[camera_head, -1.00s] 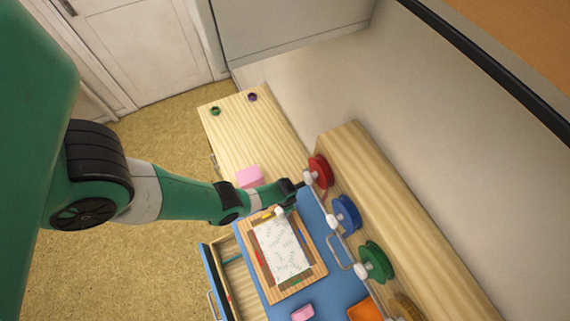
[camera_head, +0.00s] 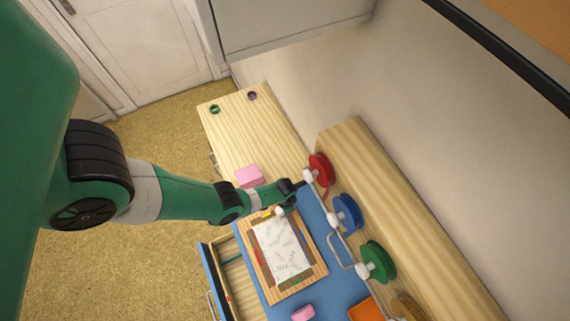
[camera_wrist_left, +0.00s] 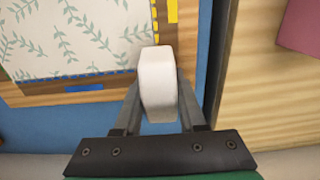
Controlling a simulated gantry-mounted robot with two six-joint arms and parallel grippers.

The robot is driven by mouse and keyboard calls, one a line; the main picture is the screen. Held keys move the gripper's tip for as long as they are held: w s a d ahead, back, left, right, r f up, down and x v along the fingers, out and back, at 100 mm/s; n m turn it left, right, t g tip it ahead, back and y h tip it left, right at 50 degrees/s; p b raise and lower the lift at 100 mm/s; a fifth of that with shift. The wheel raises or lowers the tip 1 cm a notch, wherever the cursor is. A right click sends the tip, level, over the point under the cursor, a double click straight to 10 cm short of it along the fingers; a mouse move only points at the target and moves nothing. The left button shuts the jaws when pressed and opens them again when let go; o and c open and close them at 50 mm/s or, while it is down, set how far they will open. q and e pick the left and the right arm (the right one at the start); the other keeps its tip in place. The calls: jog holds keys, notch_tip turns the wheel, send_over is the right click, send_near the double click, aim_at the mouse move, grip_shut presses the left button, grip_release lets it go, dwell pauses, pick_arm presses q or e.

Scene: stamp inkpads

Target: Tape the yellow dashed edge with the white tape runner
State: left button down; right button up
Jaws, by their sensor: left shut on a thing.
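My left gripper (camera_wrist_left: 158,115) is shut on the white tape runner (camera_wrist_left: 157,80). In the left wrist view the runner's far end overlaps the lower end of the yellow dashed edge (camera_wrist_left: 154,28) of the leaf-patterned paper (camera_wrist_left: 75,35). Whether it touches the paper, I cannot tell. In the head view the runner (camera_head: 279,211) is at the upper corner of the paper (camera_head: 280,248), which lies on a wooden board (camera_head: 312,284). A yellow strip (camera_wrist_left: 172,10) lies beside the dashed edge, and a blue strip (camera_wrist_left: 85,88) lies below the paper. My right gripper is not in view.
A blue mat (camera_head: 335,285) lies under the board. Red (camera_head: 321,170), blue (camera_head: 346,212) and green (camera_head: 376,262) round pieces line the right side by a wooden ledge. A pink block (camera_head: 249,176) sits beyond my left arm. An open drawer (camera_head: 238,275) is at the left.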

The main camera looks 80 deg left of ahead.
aim_at(267, 220)
pick_arm(q)
jog(key=shift+f, duration=0.15)
jog(key=shift+s, duration=0.1)
jog(key=shift+s+d+p, duration=0.25)
jog(key=shift+s+p, duration=0.25)
jog(key=shift+s, duration=0.25)
jog(key=shift+s+d+p, duration=0.25)
jog(key=shift+s+p, duration=0.2)
jog(key=shift+s, duration=0.6)
jog(key=shift+s, duration=0.1)
jog(key=shift+s+d+p, duration=0.25)
jog(key=shift+s+p, duration=0.15)
jog(key=shift+s, duration=0.45)
jog(key=shift+s+d+p, duration=0.2)
jog(key=shift+s+p, duration=0.15)
jog(key=shift+s, duration=0.65)
jog(key=shift+d, duration=0.1)
